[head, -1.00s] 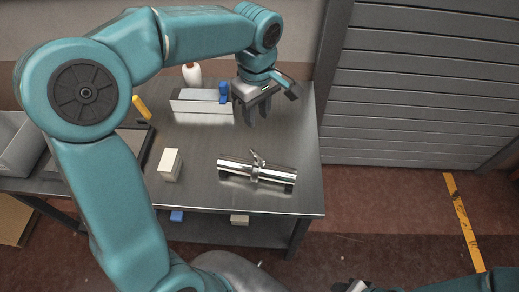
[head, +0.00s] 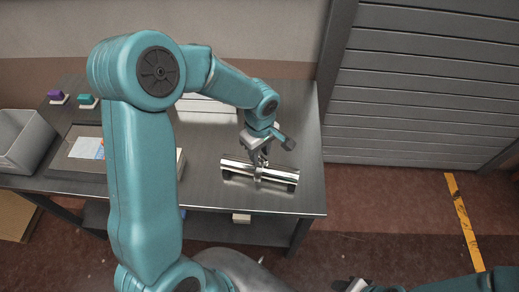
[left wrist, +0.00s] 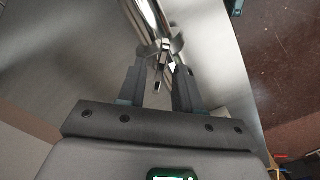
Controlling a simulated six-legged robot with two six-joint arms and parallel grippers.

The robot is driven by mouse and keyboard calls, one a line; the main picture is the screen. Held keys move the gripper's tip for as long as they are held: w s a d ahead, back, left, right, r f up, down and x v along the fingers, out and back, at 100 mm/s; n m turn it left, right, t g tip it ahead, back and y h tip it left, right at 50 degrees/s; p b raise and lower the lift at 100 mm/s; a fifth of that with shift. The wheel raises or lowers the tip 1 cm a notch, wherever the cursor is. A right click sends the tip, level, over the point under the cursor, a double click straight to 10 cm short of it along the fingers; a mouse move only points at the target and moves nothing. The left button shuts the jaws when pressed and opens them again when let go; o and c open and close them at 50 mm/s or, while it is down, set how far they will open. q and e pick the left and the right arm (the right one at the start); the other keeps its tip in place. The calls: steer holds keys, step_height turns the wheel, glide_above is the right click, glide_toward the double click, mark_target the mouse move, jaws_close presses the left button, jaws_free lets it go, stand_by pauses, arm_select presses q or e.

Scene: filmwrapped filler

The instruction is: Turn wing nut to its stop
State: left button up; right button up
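A shiny steel pipe (head: 282,178) with a clamp band around its middle lies on the metal table; it also shows in the left wrist view (left wrist: 142,16). The clamp (left wrist: 172,47) carries a small metal wing nut (left wrist: 161,72), largely hidden by the gripper in the head view. My left gripper (head: 260,156) is at the clamp, pointing down. In the left wrist view its two fingers (left wrist: 161,70) are apart, one on each side of the wing nut, with a gap visible. My right gripper (head: 352,285) shows only partly at the bottom edge of the head view.
A grey bin (head: 22,142) stands at the table's left. A white box (head: 207,111) is at the back. The table (head: 305,140) is clear right of the pipe.

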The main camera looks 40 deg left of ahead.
arm_select(q)
steer(key=shift+a, duration=0.1)
steer(key=shift+c, duration=0.3)
jaws_close()
steer(key=shift+f+m+b, duration=0.15)
steer(key=shift+m+b, duration=0.75)
steer(key=shift+m, duration=0.2)
steer(key=shift+w+m+b, duration=0.1)
steer(key=shift+m+b, duration=0.35)
steer(key=shift+m, duration=0.85)
steer(key=shift+o, duration=0.3)
jaws_free()
